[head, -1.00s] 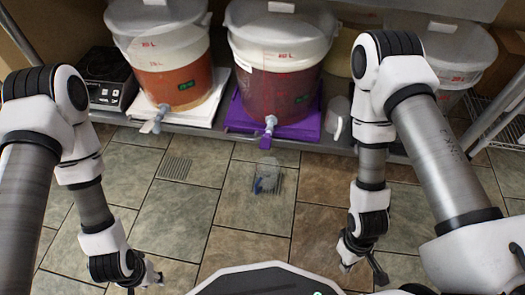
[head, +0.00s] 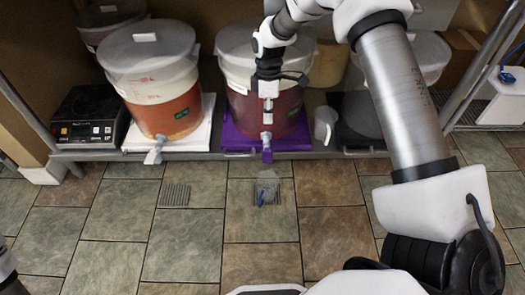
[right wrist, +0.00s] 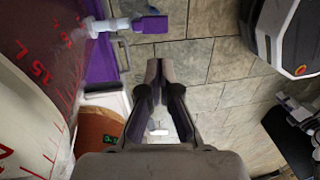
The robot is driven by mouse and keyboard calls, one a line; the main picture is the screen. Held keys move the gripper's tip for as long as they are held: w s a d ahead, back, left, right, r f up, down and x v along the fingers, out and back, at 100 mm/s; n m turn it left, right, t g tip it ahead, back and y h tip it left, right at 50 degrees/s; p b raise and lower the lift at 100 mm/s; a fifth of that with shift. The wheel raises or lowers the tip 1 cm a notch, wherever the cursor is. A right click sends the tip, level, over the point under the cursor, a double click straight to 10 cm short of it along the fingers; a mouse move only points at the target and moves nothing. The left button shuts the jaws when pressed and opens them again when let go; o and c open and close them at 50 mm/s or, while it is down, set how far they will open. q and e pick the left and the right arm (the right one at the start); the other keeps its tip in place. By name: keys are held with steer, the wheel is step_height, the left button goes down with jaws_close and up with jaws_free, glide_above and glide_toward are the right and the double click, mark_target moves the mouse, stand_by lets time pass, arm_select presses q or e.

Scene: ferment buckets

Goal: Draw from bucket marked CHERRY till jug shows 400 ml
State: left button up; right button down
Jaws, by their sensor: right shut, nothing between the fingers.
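A lidded bucket of dark red liquid (head: 238,102) stands on a purple mat (head: 236,138); its small green label is unreadable, so I cannot confirm CHERRY. Its tap (head: 267,155) has a purple end, and shows at the top of the right wrist view (right wrist: 150,25). My right gripper (head: 267,119) points down before this bucket, just above the tap. In the right wrist view its fingers (right wrist: 161,72) are shut and empty, with a gap to the tap in the picture. A see-through jug (head: 268,184) with a blue part stands on the floor below; its level is unreadable. My left gripper is out of view.
A bucket of orange liquid (head: 170,112) with its own tap (head: 154,152) stands left on a white mat. A hot plate (head: 88,117) is further left. A white pitcher (head: 325,122) stands right of the purple mat. The tiled floor in front is mostly clear.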

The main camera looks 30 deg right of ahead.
mark_target(268, 160)
steer(key=shift+f, duration=0.1)
steer(key=f+b, duration=0.2)
steer(key=f, duration=0.2)
steer(key=s+f+b, duration=0.1)
steer(key=f+b, duration=0.2)
steer(key=f, duration=0.2)
steer(key=s+a+f+b, duration=0.1)
steer(key=f+b, duration=0.1)
steer(key=f, duration=0.3)
steer(key=shift+a+b, duration=0.1)
steer(key=shift+b, duration=0.3)
steer(key=shift+r, duration=0.1)
steer(key=shift+s, duration=0.1)
steer(key=t+p, duration=0.1)
steer(key=p, duration=0.3)
steer(key=s+t+h+p, duration=0.1)
steer(key=p, duration=0.3)
steer(key=shift+a, duration=0.35)
steer(key=shift+f+p, duration=0.45)
steer(key=shift+f, duration=0.5)
stand_by(3.8)
